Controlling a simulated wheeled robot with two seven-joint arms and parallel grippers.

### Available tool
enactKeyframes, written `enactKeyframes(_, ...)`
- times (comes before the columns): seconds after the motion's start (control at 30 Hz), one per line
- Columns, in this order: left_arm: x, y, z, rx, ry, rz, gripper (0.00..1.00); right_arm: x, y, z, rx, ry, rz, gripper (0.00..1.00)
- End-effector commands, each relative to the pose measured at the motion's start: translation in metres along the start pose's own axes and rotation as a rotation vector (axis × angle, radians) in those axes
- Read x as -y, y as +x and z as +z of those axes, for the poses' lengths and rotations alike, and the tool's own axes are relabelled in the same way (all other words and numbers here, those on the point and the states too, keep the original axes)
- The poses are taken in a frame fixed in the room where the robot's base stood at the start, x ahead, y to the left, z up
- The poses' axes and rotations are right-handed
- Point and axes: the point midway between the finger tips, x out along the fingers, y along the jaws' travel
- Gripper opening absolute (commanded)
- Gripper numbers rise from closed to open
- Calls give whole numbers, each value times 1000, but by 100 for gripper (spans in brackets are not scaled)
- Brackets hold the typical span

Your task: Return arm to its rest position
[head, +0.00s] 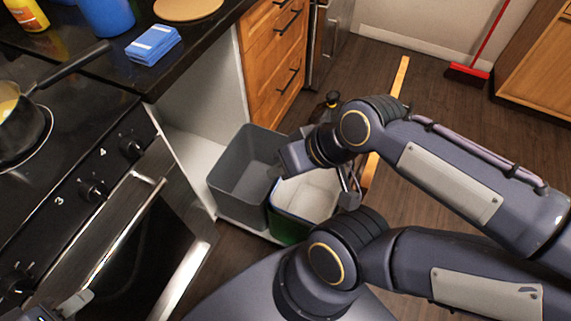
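My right arm (450,180) comes in from the right, bent, with its wrist over the pulled-out bins. A metal part by that wrist, seemingly my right gripper (347,186), shows beside the green bin (286,229). The arm hides much of it, so its opening and any contact cannot be told. A small grey part, seemingly of my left gripper (75,303), shows at the bottom left corner in front of the oven. The rest of it is cut off by the frame edge.
A grey bin (227,185) stands beside the green bin in the open cabinet pull-out, whose wooden front (400,78) juts into the floor. The oven handle (125,228) sticks out at left. A pan (20,125) sits on the stove. Floor near the red broom (468,72) is clear.

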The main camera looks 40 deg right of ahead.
Motion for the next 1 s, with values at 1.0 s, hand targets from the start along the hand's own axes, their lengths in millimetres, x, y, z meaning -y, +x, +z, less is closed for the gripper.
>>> enactKeyframes(1.0,-56,-122,-62,0,0,0,36,56,-122,-61,-3,-1,0,24)
